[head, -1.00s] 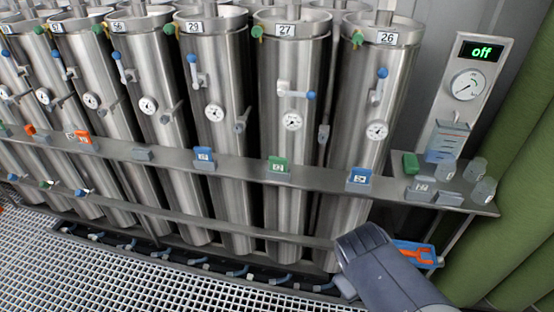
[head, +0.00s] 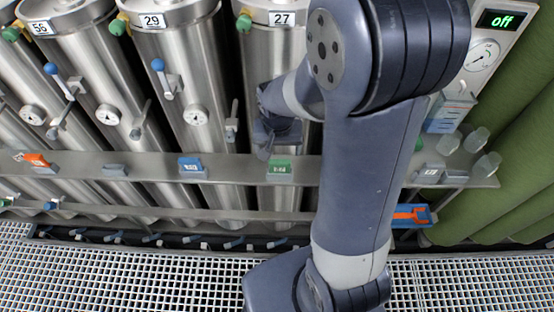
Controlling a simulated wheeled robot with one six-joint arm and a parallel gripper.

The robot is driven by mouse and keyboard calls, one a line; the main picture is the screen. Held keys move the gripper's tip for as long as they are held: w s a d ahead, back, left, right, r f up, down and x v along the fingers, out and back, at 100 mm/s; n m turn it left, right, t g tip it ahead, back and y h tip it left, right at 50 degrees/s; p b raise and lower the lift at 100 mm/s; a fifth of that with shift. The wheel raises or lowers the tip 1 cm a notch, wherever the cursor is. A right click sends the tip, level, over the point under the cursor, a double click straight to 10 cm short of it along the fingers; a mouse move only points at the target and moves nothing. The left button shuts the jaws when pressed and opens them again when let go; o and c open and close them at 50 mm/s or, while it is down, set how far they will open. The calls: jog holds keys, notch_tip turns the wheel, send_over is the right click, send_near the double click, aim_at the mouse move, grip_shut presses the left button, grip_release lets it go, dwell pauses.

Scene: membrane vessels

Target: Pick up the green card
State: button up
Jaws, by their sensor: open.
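A green card (head: 280,170) with a small pale label stands on the metal rail (head: 235,170) in front of vessel 27 (head: 268,60). My gripper (head: 270,142) is open, just above and slightly left of the green card. It appears empty. Whether its fingers touch the card or reach around it cannot be told from this angle. My arm covers vessel 26 and the stretch of rail to the right of the card.
A blue card (head: 192,167), a grey card (head: 115,170) and an orange card (head: 38,160) stand farther left on the rail. Grey containers (head: 475,140) crowd its right end. Vessel levers (head: 232,125) stick out above the rail. A blue and orange item (head: 410,215) hangs below right.

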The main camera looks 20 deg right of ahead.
aim_at(280, 161)
jog(key=f, duration=0.3)
jog(key=shift+w+d, duration=0.1)
jog(key=shift+w, duration=0.1)
jog(key=shift+w+d+f+p, duration=0.1)
jog(key=shift+f+p, duration=0.1)
jog(key=shift+f, duration=0.7)
jog(key=shift+w+d+f+p, duration=0.15)
jog(key=shift+f+p, duration=0.1)
jog(key=shift+f, duration=0.6)
jog(key=shift+w+d+f+p, duration=0.1)
jog(key=shift+f+p, duration=0.1)
jog(key=shift+f, duration=0.7)
jog(key=shift+c, duration=0.5)
jog(key=c, duration=0.9)
jog(key=shift+r, duration=0.1)
jog(key=shift+c, duration=0.2)
